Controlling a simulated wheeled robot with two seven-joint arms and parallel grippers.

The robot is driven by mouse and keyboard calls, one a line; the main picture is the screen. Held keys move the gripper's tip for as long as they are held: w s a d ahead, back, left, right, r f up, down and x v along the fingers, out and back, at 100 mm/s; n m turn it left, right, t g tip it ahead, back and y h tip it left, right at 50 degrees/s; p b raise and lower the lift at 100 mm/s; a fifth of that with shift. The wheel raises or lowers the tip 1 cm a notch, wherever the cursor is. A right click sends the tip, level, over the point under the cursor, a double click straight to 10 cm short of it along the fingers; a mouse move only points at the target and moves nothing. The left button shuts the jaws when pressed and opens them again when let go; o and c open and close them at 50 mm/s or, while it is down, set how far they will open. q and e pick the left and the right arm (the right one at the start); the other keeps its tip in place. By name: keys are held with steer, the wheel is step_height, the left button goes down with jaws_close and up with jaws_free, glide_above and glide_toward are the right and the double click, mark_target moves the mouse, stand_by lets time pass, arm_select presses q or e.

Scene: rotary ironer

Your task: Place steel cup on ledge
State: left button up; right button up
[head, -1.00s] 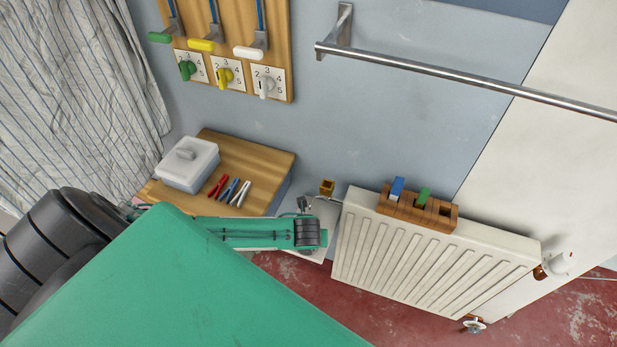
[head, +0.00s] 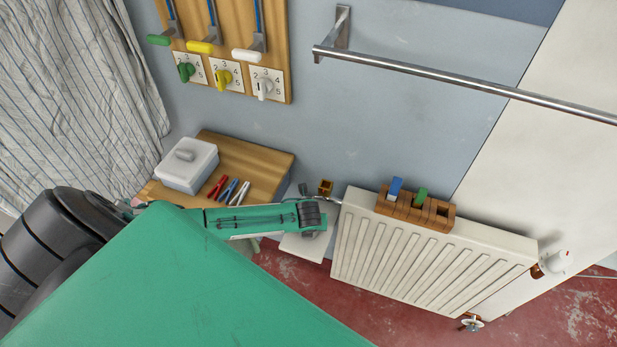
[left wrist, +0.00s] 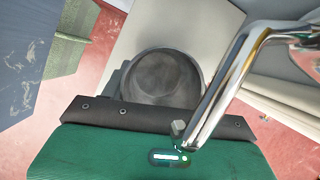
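The steel cup (left wrist: 160,82) is a round, dark grey vessel seen from above in the left wrist view, its open mouth towards the camera. It sits at the front of my left gripper (left wrist: 158,100), with a grey finger piece against its left side. The opposite finger is hidden. A pale flat surface, apparently the ledge (left wrist: 185,30), lies behind the cup; whether they touch is unclear. In the head view the white ledge (head: 303,247) shows beneath my green left forearm, left of the radiator. My right gripper is not in view.
A chrome pipe (left wrist: 225,85) crosses close to the cup's right side. The white radiator (head: 430,260) carries a wooden block holder (head: 415,212). A metal rail (head: 450,79) runs above.

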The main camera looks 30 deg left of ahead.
arm_select(q)
steer(key=o, duration=0.4)
steer(key=shift+r, duration=0.15)
steer(key=v, duration=1.2)
